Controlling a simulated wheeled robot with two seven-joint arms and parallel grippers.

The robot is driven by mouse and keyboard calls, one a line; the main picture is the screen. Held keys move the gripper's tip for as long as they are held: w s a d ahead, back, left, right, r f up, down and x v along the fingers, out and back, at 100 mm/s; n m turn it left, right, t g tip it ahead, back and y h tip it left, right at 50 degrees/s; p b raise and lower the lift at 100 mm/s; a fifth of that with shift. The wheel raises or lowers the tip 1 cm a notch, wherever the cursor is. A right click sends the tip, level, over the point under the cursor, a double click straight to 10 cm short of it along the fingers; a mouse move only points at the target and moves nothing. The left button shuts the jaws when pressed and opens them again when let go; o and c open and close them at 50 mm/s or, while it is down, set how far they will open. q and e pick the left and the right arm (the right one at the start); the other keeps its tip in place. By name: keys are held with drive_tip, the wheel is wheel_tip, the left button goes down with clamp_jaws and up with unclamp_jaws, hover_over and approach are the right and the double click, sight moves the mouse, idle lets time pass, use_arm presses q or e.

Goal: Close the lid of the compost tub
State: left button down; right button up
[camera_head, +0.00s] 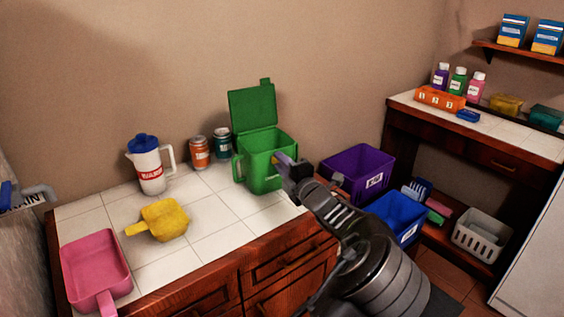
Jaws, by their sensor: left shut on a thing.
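The green compost tub (262,177) stands on the white tiled counter near the wall. Its lid (253,108) is open and stands nearly upright at the back, with a small tab on its top edge. A handle (237,168) shows on the tub's left side. My left gripper (285,163) is at the tub's right side, shut on the tub there. The exact spot it grips is hidden by the fingers. My right gripper is out of view.
An orange can (199,153) and a teal can (222,143) stand left of the tub by the wall. A white pitcher (150,166), a yellow scoop (163,220) and a pink dustpan (95,268) are further left. Purple (357,171) and blue (397,217) bins stand right of the counter.

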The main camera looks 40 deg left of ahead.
use_arm(q)
drive_tip(key=c, duration=1.2)
unclamp_jaws()
drive_tip(key=v, duration=0.7)
drive_tip(key=shift+s+d, duration=0.25)
drive_tip(key=shift+d, duration=0.1)
